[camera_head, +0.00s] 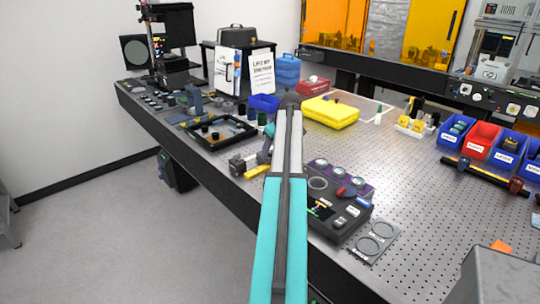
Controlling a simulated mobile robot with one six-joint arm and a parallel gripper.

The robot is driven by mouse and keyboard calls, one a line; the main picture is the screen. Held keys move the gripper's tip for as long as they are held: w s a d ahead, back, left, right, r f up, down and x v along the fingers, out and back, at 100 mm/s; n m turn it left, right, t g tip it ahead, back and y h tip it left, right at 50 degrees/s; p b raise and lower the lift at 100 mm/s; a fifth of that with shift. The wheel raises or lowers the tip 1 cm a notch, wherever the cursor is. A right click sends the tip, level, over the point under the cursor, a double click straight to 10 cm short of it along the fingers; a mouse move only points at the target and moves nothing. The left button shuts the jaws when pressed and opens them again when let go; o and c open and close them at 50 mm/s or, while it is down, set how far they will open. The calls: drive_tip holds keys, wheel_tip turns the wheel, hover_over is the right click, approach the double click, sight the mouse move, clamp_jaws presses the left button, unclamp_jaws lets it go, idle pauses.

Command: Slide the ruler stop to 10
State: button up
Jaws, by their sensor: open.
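A dark straight rail (484,175) lies on the right part of the perforated table, in front of the blue and red bins. It looks like the ruler. A small dark red block (516,186) sits near its right end and may be the stop. The scale marks are too small to read. My arm reaches up through the middle of the view and bends at a dark joint. What seems to be my gripper (240,164) is small, left of the arm near the table's front edge, far from the rail. It looks open and empty.
Labelled blue (455,131) and red (482,140) bins stand behind the rail. A yellow case (330,112) lies mid-table. A dark panel with round parts (340,212) sits right of my arm. A grey box (497,277) is at bottom right. Bare table lies between panel and rail.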

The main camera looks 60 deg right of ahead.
drive_tip(key=b+v, duration=0.1)
drive_tip(key=v, duration=0.9)
drive_tip(key=shift+r+b, duration=0.3)
drive_tip(key=shift+b, duration=0.1)
idle(0.4)
